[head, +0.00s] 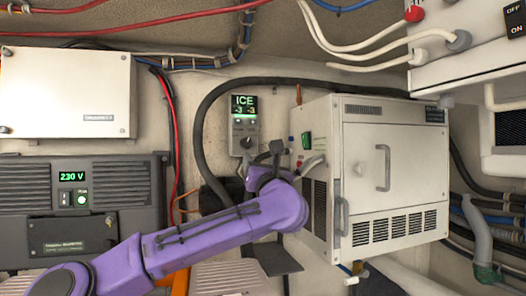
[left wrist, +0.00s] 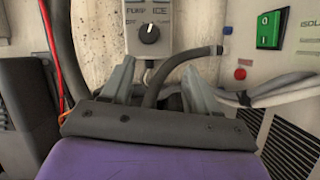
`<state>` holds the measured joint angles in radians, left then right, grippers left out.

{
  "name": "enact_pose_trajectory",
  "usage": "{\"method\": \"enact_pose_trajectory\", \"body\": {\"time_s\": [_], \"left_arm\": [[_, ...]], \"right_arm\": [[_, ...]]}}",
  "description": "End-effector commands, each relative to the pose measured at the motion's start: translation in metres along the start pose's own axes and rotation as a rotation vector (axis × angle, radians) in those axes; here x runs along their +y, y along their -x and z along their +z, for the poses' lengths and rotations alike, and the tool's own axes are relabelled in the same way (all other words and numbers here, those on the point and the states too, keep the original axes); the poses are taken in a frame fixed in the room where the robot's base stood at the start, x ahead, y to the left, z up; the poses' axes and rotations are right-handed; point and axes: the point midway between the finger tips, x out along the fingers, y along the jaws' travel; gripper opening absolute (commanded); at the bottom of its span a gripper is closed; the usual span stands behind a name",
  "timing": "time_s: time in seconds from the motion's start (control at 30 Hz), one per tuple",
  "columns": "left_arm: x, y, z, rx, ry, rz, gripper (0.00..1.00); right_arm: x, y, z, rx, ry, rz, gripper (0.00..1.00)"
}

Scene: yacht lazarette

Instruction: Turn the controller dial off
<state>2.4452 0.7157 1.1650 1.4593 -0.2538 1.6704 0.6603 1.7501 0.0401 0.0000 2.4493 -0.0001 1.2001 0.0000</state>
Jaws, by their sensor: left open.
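The controller (head: 244,125) is a grey box on the back wall with a lit green display reading ICE. Its round black dial (left wrist: 149,34) shows clearly in the left wrist view, with a white mark pointing roughly upward; the small labels around it are hard to read. In the head view the dial (head: 246,142) is small, just above my gripper. My left gripper (left wrist: 157,80) is open, its two grey fingers apart below the dial and not touching it. In the head view the left gripper (head: 262,157) is partly hidden by its own wrist. My right gripper is not in view.
A white cabinet (head: 390,165) with handles stands close on the right. A green switch (left wrist: 269,30) is on its face. A thick black hose (head: 201,130) loops around the controller, and a dark cable (left wrist: 175,67) crosses between the fingers. A 230 V unit (head: 75,195) is left.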

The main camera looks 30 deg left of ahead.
Motion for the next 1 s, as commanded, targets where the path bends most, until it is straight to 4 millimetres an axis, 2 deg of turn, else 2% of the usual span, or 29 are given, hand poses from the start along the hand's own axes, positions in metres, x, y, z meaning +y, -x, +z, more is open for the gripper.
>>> {"method": "enact_pose_trajectory", "body": {"time_s": [0.03,0.17,0.3,0.4,0.57,0.77,0.8,0.97,1.0], "left_arm": [[0.004,-0.009,0.007,0.001,0.003,0.002,0.60],[0.005,-0.038,0.012,0.000,0.005,0.001,0.60],[-0.003,-0.073,0.006,0.004,-0.001,-0.001,0.60],[-0.006,-0.090,0.002,0.005,-0.003,-0.003,0.60],[-0.008,-0.102,-0.004,0.005,-0.005,-0.003,0.60],[-0.006,-0.102,-0.005,0.004,-0.004,-0.001,0.60],[-0.006,-0.102,-0.005,0.004,-0.004,-0.001,0.57],[-0.006,-0.102,-0.005,0.005,-0.003,0.000,0.04],[-0.006,-0.102,-0.005,0.005,-0.004,0.000,0.04]], "right_arm": [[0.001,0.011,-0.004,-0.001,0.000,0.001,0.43],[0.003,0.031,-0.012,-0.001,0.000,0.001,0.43],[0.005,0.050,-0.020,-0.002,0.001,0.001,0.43],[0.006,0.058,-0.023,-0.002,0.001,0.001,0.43],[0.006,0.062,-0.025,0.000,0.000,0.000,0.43],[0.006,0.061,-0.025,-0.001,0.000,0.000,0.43],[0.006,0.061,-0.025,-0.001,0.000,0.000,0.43],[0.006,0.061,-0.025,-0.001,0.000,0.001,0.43],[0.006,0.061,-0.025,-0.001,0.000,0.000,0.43]]}}
